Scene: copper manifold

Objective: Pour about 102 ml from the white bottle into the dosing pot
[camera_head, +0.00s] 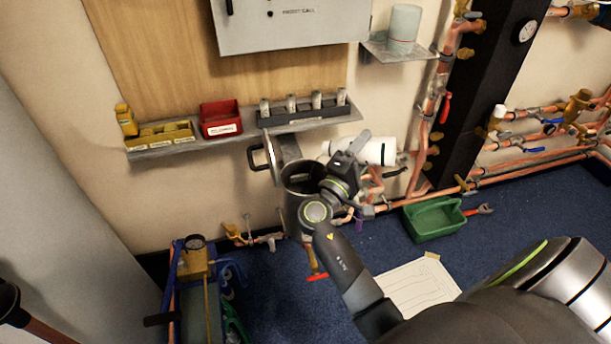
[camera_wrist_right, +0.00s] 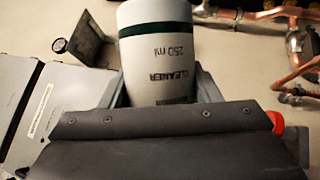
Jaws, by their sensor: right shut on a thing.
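The white bottle (camera_head: 375,151) lies nearly level in the head view, just right of and above the dosing pot's mouth. In the right wrist view the bottle (camera_wrist_right: 165,60) shows a green band and the print "CLEANER 250 ml". My right gripper (camera_head: 352,150) is shut on the bottle. My wrist hides part of the pot's right side. I cannot see a stream of liquid. My left gripper is not in view.
A wall shelf (camera_head: 190,143) holds a red bin (camera_head: 220,118), a yellow bottle (camera_head: 126,119) and several small vials. Copper pipes and valves stand close on the right. A green tray (camera_head: 433,220) and a paper sheet (camera_head: 417,286) lie on the blue floor.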

